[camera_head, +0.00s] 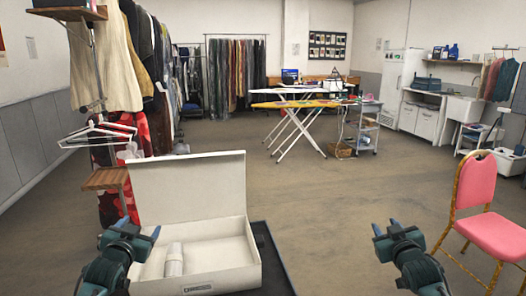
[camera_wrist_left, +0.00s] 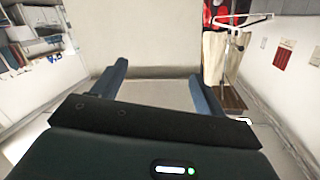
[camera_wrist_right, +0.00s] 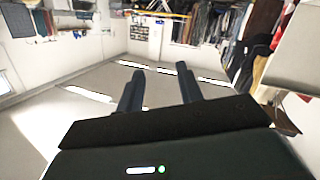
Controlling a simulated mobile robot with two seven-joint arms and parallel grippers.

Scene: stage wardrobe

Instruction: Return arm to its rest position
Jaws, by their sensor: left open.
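My left gripper (camera_head: 138,229) is open and empty at the left front corner of an open white box (camera_head: 222,280). Its two fingers (camera_wrist_left: 160,80) stand apart in the left wrist view, with the pale box lid behind them. My right gripper (camera_head: 393,228) is raised over open floor to the right of the box. Its two fingers (camera_wrist_right: 160,80) stand apart with nothing between them in the right wrist view. The box has its lid (camera_head: 190,185) standing up at the back. A white rolled or cylindrical item (camera_head: 174,262) lies inside it.
The box rests on a dark surface (camera_head: 270,262). A clothes rack with white hangers (camera_head: 100,130) and a small wooden shelf (camera_head: 105,179) stand at the left. A pink chair (camera_head: 476,188) stands at the right. The floor between is clear back to the ironing boards (camera_head: 298,104).

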